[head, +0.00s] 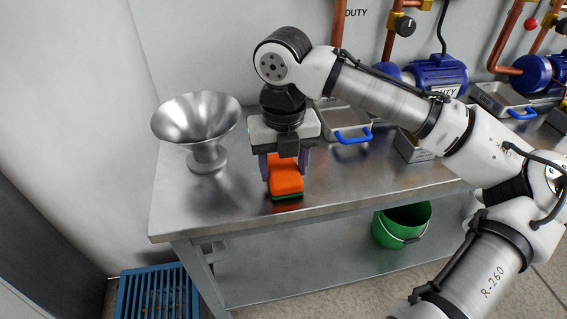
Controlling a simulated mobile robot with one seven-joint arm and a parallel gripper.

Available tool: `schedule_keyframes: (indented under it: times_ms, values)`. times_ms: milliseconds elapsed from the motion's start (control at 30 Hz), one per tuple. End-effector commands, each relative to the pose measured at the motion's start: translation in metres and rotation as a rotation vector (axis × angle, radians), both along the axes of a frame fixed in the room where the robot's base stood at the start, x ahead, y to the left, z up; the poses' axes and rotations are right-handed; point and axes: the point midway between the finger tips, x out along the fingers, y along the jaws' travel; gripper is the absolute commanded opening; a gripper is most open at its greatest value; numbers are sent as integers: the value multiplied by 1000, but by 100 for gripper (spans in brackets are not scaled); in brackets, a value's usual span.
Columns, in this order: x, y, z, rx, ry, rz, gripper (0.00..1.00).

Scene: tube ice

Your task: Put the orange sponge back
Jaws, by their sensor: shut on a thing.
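The orange sponge (286,181) with a green underside is at the front of the steel table (330,198), to the right of the metal funnel-shaped bowl. My gripper (285,168) points down over it and is shut on it, with a finger on each side. The sponge's back part is hidden by my gripper. Its green side faces down, and I cannot tell whether it touches the tabletop or hangs just above it.
The funnel-shaped bowl (206,160) stands close left of my gripper. A tray with a blue handle (353,135) is behind to the right. Blue pumps (437,76) and copper pipes line the back. Below are a green bucket (402,228) and a blue grate (157,294). The front right tabletop is clear.

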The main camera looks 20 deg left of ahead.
Motion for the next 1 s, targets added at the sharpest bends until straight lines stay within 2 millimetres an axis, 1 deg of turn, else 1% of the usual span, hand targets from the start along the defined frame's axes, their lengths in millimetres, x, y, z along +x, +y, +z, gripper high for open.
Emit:
schedule_keyframes:
  times_ms: [133, 167, 300, 567, 700, 767, 867, 1000]
  values:
    - [0, 0, -4, 2, 1, 0, 35]
    - [0, 0, -3, 1, 0, 0, 56]
    - [0, 0, -3, 0, 0, 0, 75]
    - [0, 0, -3, 0, 0, 0, 75]
    - [0, 0, 2, -1, -2, -1, 75]
    - [0, 1, 10, 2, -1, 0, 75]
    - [0, 1, 30, 4, 0, 1, 75]
    - [0, 1, 62, 4, 0, 1, 75]
